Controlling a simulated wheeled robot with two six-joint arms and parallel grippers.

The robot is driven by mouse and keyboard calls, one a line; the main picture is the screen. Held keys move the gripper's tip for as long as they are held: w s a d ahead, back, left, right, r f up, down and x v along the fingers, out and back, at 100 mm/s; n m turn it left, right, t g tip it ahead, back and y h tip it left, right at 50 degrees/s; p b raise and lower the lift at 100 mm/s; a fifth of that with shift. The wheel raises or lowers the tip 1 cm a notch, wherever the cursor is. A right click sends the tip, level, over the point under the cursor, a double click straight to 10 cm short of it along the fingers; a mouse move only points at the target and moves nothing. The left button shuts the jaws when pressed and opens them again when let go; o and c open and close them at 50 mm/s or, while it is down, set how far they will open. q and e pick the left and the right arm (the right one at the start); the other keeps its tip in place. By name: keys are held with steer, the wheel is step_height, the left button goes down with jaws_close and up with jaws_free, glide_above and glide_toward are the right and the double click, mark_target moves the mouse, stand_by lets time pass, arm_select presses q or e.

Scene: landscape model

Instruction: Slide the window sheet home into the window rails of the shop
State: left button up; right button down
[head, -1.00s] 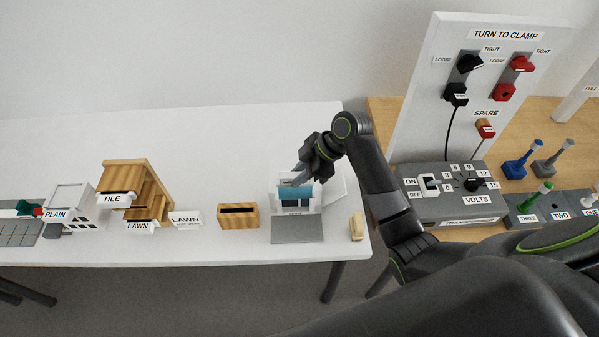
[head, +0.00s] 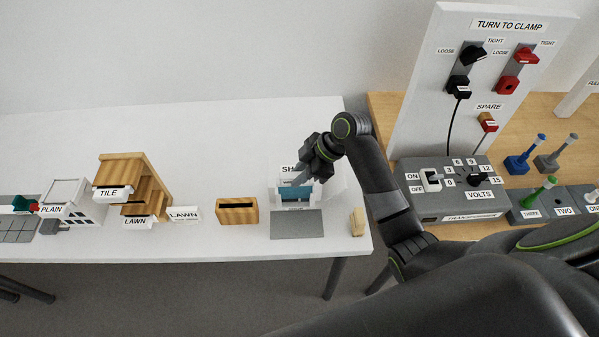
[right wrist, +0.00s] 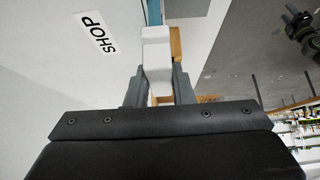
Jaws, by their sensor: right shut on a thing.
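The shop (head: 311,190) is a small white model at the right end of the white table in the head view, with a grey slab (head: 297,224) in front. The teal window sheet (head: 296,193) shows at the shop's front, below my right gripper (head: 301,176). In the right wrist view my right gripper (right wrist: 157,88) is shut on a white block-like piece (right wrist: 156,55), with a blue strip (right wrist: 154,12) beyond it that looks like the sheet. The rails are too small to make out, so I cannot tell how deep the sheet sits. My left gripper is not in view.
A small pale wooden piece (head: 357,222) lies right of the slab. The transformer box (head: 450,200) and clamp panel (head: 480,100) stand beyond my right arm.

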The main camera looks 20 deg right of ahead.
steer(key=shift+f+b, duration=1.1)
steer(key=shift+f, duration=0.65)
steer(key=c, duration=1.2)
jaws_free()
steer(key=shift+o, duration=0.2)
steer(key=shift+r, duration=0.1)
steer(key=b+v, duration=0.2)
steer(key=v, duration=1.5)
steer(key=shift+s+d, duration=0.1)
steer(key=shift+s, duration=0.05)
